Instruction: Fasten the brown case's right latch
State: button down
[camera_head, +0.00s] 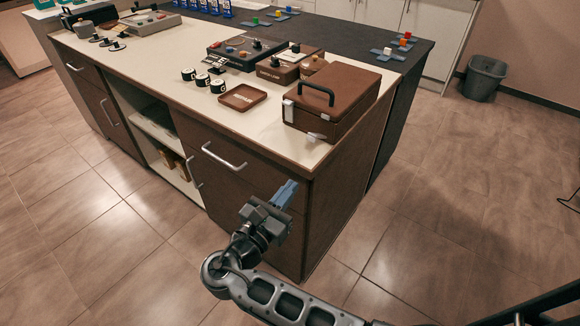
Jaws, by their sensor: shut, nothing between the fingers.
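The brown case (345,98) sits with its lid down on the near right corner of the counter, a dark handle (316,93) on top. Its left latch (288,110) is a pale upright piece on the front face. Its right latch (317,136) is a pale piece low on the front, near the right corner. It looks tilted outward, but is too small to be sure. My gripper (286,192) is shut and empty, with blue fingers. It appears in front of the drawer cabinet, below the case in the picture, apart from both latches.
The counter (230,125) has a brown tray (242,97), small round pots (203,80) and brown boxes (277,70) left of the case. A drawer handle (223,157) sticks out from the cabinet front. The floor at right is clear up to a grey bin (483,78).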

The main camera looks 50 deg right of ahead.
aim_at(303, 164)
jog(key=shift+w+a+r+g+h, duration=0.4)
jog(key=shift+a+r, duration=0.15)
jog(key=shift+r, duration=0.1)
jog(key=shift+w+a+r+g+h, duration=0.3)
jog(key=shift+a+r+g, duration=0.1)
jog(key=shift+a+r, duration=0.2)
jog(key=shift+d, duration=0.15)
jog(key=d, duration=0.3)
jog(key=d+r, duration=0.1)
jog(key=d, duration=0.5)
jog(key=shift+w+d+r+p, duration=0.25)
jog(key=shift+d+r+p, duration=0.05)
jog(key=shift+d+r, duration=0.05)
jog(key=shift+r, duration=0.1)
